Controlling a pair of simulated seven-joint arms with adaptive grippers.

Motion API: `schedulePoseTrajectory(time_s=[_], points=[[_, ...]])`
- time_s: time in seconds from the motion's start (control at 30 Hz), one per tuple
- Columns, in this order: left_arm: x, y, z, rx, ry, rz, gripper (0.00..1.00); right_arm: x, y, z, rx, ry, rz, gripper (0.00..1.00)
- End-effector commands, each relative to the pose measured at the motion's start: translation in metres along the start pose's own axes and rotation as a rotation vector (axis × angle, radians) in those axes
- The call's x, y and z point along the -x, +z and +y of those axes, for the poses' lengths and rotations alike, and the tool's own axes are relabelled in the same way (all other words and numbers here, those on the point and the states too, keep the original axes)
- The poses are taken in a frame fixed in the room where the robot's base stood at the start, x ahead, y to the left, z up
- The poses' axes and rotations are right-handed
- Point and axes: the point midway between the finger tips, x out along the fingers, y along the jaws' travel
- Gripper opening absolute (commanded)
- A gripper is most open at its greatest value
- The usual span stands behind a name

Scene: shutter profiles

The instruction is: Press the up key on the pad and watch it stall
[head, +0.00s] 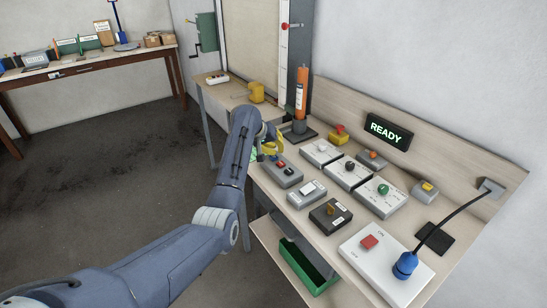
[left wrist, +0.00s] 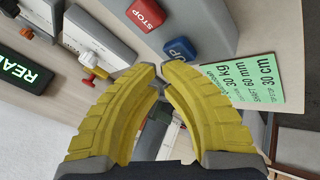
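The pad (head: 284,176) is a grey box on the bench with a red key and dark keys on top. In the left wrist view the pad (left wrist: 212,22) shows a red STOP key (left wrist: 146,14) and a blue key (left wrist: 180,49) that appears to read UP. My left gripper (head: 272,147) has yellow fingers and is at the pad's far end. In the left wrist view its fingertips (left wrist: 160,70) are together with nothing held, just beside the blue key; I cannot tell whether they touch it. My right gripper is in neither view.
A READY display (head: 388,131) glows green on the backboard. Several switch boxes stand close right of the pad, including a black one (head: 330,215). A green printed card (left wrist: 243,78) lies beside the pad. A blue plug (head: 405,265) with cable is at front right.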

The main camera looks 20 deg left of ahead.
Motion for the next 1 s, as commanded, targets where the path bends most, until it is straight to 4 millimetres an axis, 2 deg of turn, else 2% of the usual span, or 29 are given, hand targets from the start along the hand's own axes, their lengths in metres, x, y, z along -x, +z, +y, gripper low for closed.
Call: schedulePoseTrajectory(time_s=[1.0], points=[[-0.0052, 0.0029, -0.0030, 0.000, -0.001, -0.001, 0.00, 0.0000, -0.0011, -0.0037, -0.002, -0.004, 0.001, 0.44]])
